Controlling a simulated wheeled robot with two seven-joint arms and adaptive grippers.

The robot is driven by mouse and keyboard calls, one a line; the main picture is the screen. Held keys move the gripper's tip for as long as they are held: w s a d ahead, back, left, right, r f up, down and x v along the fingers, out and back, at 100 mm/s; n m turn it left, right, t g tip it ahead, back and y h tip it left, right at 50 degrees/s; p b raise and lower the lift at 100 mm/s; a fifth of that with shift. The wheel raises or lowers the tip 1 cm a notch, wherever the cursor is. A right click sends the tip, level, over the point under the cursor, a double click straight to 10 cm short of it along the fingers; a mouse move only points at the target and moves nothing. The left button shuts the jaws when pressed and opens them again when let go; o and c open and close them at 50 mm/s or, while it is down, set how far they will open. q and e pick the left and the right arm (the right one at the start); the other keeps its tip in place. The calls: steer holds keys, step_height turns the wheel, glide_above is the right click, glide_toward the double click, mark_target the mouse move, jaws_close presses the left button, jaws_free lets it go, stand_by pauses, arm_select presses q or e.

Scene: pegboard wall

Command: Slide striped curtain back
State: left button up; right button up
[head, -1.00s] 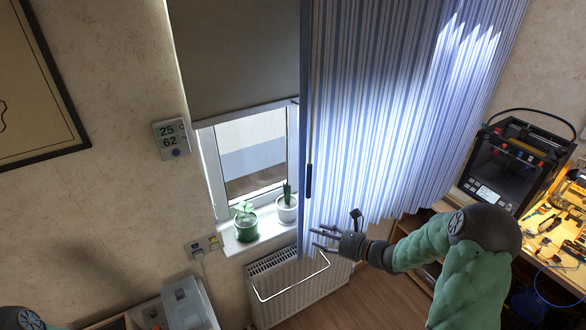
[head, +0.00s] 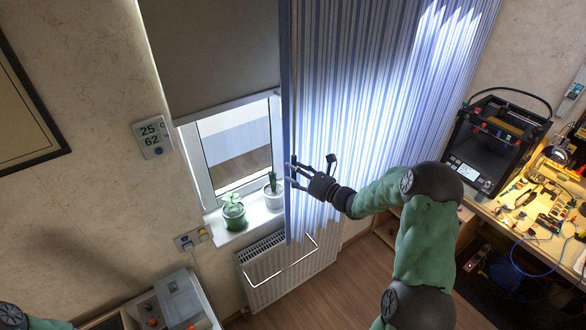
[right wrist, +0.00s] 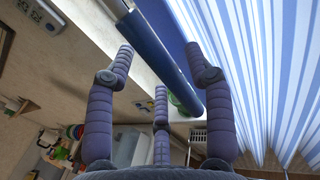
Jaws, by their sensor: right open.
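The blue-and-white striped curtain (head: 385,100) hangs over the right part of the window and past it, its left edge beside the bare pane. It also shows in the right wrist view (right wrist: 270,60). A dark pull rod (right wrist: 160,55) hangs at that left edge. My right gripper (head: 292,175) is at the curtain's left edge, fingers pointing left. In the right wrist view its fingers (right wrist: 160,60) are spread, with the rod slanting across between them. Whether any finger touches the rod, I cannot tell. My left gripper is out of view; only part of my left arm shows at bottom left.
Two potted plants (head: 234,212) stand on the sill (head: 235,235) left of the curtain's edge. A radiator (head: 285,275) with a rail is below. A 3D printer (head: 497,143) and cluttered workbench (head: 545,240) are at right. A grey box (head: 180,300) sits at lower left.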

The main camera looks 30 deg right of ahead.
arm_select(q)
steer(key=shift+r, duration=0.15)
arm_select(e)
steer(key=shift+w+a, duration=0.2)
steer(key=shift+w, duration=0.45)
jaws_close()
steer(key=shift+d, duration=0.1)
